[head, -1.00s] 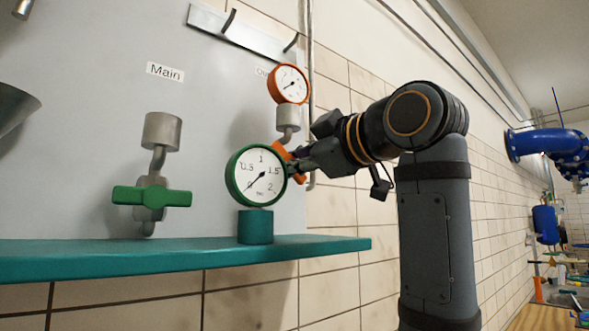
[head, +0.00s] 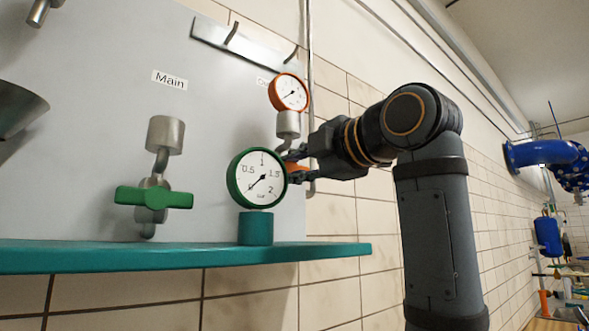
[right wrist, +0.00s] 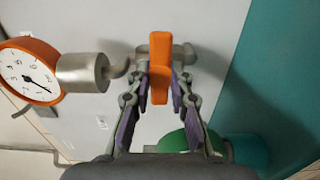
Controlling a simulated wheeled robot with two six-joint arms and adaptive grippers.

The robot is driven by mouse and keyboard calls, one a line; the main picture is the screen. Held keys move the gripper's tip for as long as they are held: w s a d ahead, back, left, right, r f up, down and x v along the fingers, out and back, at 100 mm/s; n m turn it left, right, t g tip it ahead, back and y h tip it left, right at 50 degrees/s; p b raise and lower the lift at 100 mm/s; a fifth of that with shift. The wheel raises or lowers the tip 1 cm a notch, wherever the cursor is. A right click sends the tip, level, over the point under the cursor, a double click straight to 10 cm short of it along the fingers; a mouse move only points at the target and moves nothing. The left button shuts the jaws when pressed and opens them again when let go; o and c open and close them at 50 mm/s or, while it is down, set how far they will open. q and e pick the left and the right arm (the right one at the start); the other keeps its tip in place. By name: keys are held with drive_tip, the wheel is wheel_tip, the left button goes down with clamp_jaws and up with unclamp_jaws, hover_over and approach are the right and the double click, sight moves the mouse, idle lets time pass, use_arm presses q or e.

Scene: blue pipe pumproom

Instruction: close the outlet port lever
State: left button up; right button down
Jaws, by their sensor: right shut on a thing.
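The outlet port lever is an orange bar (right wrist: 160,50) on a grey valve body below the small orange-rimmed gauge (head: 289,92). In the right wrist view its long side lies across the pipe line. In the head view only a bit of orange (head: 297,167) shows, behind the large green-rimmed gauge (head: 257,178). My right gripper (right wrist: 160,80) has its two fingers on either side of the orange bar and is shut on it. In the head view the right gripper (head: 294,160) is partly hidden by the green-rimmed gauge. My left gripper is not in view.
The Main valve with a green horizontal lever (head: 153,198) is to the left on the grey panel. A teal shelf (head: 130,257) runs below. A hook rail (head: 243,39) is above. Blue pipes (head: 545,153) are far right.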

drive_tip(key=shift+f, duration=0.1)
idle(0.3)
drive_tip(key=c, duration=1.2)
unclamp_jaws()
drive_tip(key=v, duration=1.2)
